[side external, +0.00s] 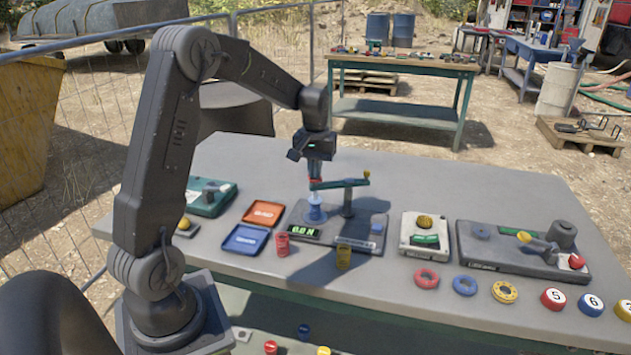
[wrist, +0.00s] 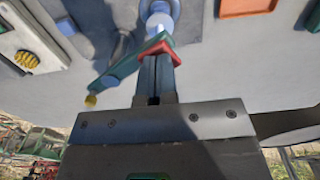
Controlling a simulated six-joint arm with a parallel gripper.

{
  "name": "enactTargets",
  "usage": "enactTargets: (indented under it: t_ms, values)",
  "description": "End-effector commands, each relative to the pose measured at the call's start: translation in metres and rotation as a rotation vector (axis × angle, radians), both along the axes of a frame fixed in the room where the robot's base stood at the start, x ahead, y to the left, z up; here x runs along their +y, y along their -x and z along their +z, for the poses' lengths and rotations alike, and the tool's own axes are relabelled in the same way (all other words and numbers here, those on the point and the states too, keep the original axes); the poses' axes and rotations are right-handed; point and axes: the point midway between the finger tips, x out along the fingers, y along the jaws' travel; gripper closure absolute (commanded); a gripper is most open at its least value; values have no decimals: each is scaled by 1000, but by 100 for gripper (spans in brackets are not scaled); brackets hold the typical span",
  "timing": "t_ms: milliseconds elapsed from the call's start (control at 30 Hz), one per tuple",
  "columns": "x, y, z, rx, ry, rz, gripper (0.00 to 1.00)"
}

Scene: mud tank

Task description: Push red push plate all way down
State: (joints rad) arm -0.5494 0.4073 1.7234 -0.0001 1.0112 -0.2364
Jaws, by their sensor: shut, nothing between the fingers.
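The red push plate (wrist: 160,45) is at one end of a green lever (side external: 345,183) on a dark post. A yellow knob (side external: 366,174) is on the lever's other end. The lever looks roughly level. A blue and white plunger (side external: 315,208) stands under the plate end on a grey base (side external: 374,222). The base's display (side external: 304,230) appears to read 0.0 N. My gripper (side external: 315,178) is shut and empty, pointing down at the plate. In the wrist view its fingertips (wrist: 156,60) overlap the plate's near edge. I cannot tell whether they touch it.
Orange (side external: 263,214) and blue (side external: 246,239) trays lie left of the base. Red (side external: 282,245) and yellow (side external: 343,257) cylinders stand in front.

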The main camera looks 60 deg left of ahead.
Motion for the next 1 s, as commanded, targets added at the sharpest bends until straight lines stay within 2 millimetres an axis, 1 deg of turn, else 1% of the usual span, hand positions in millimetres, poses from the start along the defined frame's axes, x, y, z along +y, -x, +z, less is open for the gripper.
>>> enactTargets:
  t_ms: [533,1000]
  values:
    - [0,0,-14,1,1,0,100]
    - [0,1,-13,2,1,0,100]
